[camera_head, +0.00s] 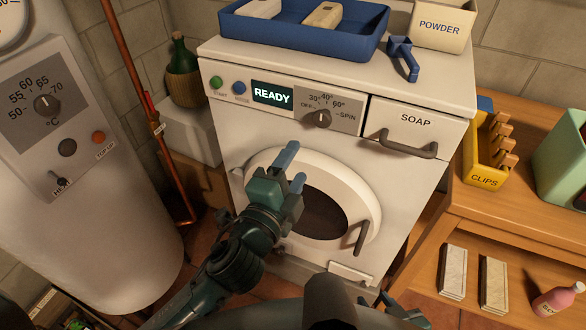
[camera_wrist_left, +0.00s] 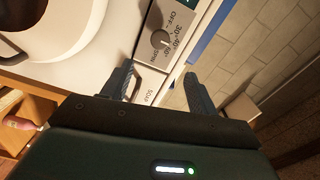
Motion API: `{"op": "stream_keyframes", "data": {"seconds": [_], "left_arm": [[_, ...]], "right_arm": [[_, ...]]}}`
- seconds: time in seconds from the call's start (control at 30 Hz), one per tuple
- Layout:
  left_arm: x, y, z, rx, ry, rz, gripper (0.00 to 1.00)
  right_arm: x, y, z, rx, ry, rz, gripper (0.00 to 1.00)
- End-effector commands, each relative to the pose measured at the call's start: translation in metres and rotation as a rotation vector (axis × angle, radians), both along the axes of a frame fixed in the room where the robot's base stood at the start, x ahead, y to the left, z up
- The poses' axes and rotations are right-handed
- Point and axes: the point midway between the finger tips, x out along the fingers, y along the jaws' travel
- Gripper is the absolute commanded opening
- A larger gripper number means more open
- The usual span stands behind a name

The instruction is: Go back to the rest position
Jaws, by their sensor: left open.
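My left gripper (camera_head: 295,163) is open and empty in front of the washing machine (camera_head: 240,130), over the upper part of its round door (camera_head: 362,190) in the head view. In the left wrist view its two fingers (camera_wrist_left: 158,72) stand apart, with the machine's panel and soap drawer (camera_wrist_left: 150,86) behind them. I cannot tell whether it touches the machine. What looks like my right gripper (camera_head: 395,310) shows only in part at the bottom edge, and its jaws cannot be made out.
A blue tray (camera_head: 290,32), a blue scoop (camera_head: 403,58) and a powder box (camera_head: 440,28) stand on the machine. A boiler (camera_head: 80,190) and a copper pipe (camera_head: 140,95) are at left. A wooden shelf (camera_head: 510,210) with a yellow clips box (camera_head: 483,178) is at right.

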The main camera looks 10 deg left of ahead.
Motion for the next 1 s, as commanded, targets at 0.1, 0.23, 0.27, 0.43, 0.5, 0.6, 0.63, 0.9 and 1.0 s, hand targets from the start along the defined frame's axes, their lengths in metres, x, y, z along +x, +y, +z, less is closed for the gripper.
{"op": "stream_keyframes", "data": {"seconds": [0.1,0.23,0.27,0.43,0.5,0.6,0.63,0.9,1.0], "left_arm": [[0.0,0.0,0.0,0.001,0.0,0.0,0.59],[0.0,0.0,0.0,0.001,0.0,0.0,0.59],[0.0,0.0,0.0,0.001,0.0,0.0,0.59],[0.0,0.0,-0.001,-0.002,0.003,0.001,0.59],[-0.002,0.003,-0.009,-0.03,0.036,0.003,0.59],[-0.011,0.013,-0.043,-0.16,0.175,0.019,0.59],[-0.016,0.018,-0.057,-0.22,0.236,0.031,0.59],[-0.099,0.075,-0.184,-0.881,0.753,0.275,0.59],[-0.125,0.091,-0.207,-1.047,0.842,0.366,0.59]], "right_arm": [[0.001,0.0,0.001,0.0,-0.003,0.0,0.36],[0.001,0.0,0.002,0.0,-0.004,0.0,0.36],[0.001,-0.001,0.002,0.0,-0.004,0.0,0.36],[0.001,-0.002,0.002,-0.001,-0.004,-0.002,0.36],[0.002,-0.002,0.002,-0.002,-0.005,-0.003,0.36],[0.002,-0.002,0.002,-0.002,-0.006,-0.004,0.36],[0.002,-0.002,0.002,-0.002,-0.006,-0.004,0.36],[0.003,-0.003,0.002,-0.006,-0.005,-0.005,0.36],[0.003,-0.004,0.001,-0.006,-0.003,-0.005,0.36]]}}
